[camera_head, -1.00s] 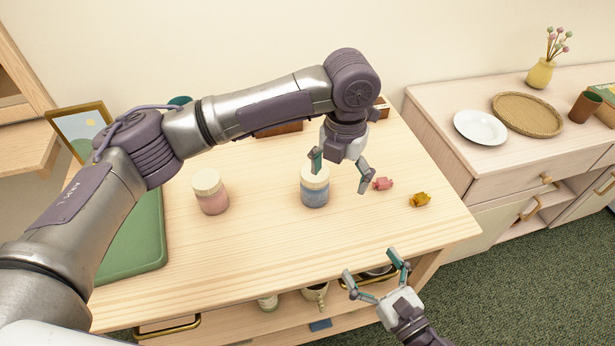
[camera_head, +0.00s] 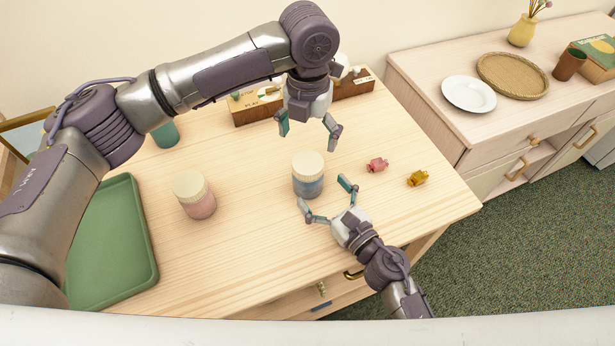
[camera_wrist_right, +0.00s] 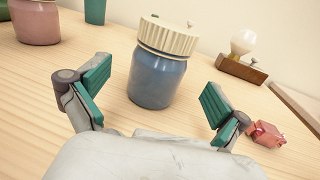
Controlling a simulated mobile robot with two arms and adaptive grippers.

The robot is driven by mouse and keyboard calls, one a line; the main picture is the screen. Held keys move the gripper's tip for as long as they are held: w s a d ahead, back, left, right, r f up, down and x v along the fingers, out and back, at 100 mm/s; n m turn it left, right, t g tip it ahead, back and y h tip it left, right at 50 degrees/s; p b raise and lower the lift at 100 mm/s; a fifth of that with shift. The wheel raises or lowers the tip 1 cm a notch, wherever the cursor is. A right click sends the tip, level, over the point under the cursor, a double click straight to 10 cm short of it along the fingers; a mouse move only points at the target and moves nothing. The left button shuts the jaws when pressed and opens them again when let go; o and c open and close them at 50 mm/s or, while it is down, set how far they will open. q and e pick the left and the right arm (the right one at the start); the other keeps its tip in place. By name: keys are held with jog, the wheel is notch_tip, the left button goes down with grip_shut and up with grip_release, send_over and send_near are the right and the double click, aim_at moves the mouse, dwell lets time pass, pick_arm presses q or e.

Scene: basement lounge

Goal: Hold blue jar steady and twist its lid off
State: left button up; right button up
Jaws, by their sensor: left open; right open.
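The blue jar (camera_head: 308,186) stands upright on the wooden table with its cream ribbed lid (camera_head: 308,164) on. In the right wrist view the jar (camera_wrist_right: 156,82) and lid (camera_wrist_right: 170,36) show between and beyond the fingers. My right gripper (camera_head: 326,198) is open just in front of the jar, its fingertips pointing at the jar's body; in the wrist view it (camera_wrist_right: 155,95) holds nothing. My left gripper (camera_head: 308,128) is open above and behind the jar, fingers pointing down, apart from the lid.
A pink jar (camera_head: 197,202) with a similar lid stands left of the blue one. A green tray (camera_head: 150,262) lies at the left. Small pink (camera_head: 377,165) and yellow (camera_head: 417,178) objects lie to the right. A wooden box (camera_head: 255,112) and a teal cup (camera_head: 165,134) are behind.

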aim_at(308, 162)
jog(key=shift+x, duration=2.75)
jog(key=shift+s, duration=0.1)
grip_shut()
pick_arm(q)
jog(key=n, duration=0.3)
jog(key=shift+n, duration=0.4)
jog(key=shift+f+n, duration=0.1)
jog(key=shift+n, duration=0.2)
jog(key=shift+f, duration=3.9)
